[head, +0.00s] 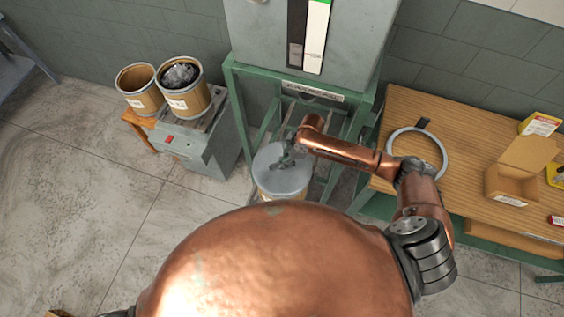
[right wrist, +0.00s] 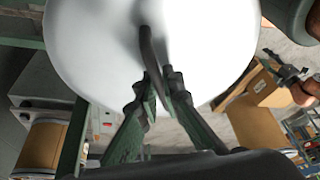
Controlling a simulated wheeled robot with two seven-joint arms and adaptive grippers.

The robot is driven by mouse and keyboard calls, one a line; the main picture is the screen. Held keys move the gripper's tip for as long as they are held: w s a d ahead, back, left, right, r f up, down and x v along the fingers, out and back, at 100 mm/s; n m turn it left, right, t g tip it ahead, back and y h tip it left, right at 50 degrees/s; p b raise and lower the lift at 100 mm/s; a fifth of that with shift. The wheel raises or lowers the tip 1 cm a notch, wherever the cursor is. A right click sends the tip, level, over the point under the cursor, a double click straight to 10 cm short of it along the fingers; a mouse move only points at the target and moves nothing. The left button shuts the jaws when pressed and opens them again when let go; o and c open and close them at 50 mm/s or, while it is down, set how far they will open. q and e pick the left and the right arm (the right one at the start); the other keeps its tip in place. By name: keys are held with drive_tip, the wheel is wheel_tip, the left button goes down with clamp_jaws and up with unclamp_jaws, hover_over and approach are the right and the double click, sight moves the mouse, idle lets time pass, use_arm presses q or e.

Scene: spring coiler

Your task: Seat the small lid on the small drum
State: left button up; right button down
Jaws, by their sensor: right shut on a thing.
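The small lid (head: 281,181) is a round, pale grey disc with a handle on top, in the middle of the head view. My right gripper (head: 287,155) is over the lid and is shut on its handle. In the right wrist view the fingers (right wrist: 160,82) close on the thin dark handle (right wrist: 148,45), and the pale lid (right wrist: 95,45) fills the upper middle. A little of a tan drum (head: 266,197) shows under the lid's front edge in the head view. The lid hides its rim, so I cannot tell whether they touch. My left gripper is not in view.
A green stand (head: 236,100) carries a grey machine (head: 258,45) behind the lid. Two open drums (head: 142,98) (head: 197,97) stand at the left, one holding dark grey material. A wooden bench (head: 460,165) at right holds a metal ring (head: 444,150) and a cardboard box (head: 510,185).

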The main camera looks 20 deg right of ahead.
drive_tip(key=shift+r+p, duration=0.1)
drive_tip(key=shift+p, duration=0.25)
idle(0.5)
idle(0.8)
drive_tip(key=c, duration=2)
unclamp_jaws()
drive_tip(key=shift+o, duration=0.5)
drive_tip(key=shift+s, duration=0.1)
drive_tip(key=o, duration=0.5)
drive_tip(key=shift+c, duration=0.2)
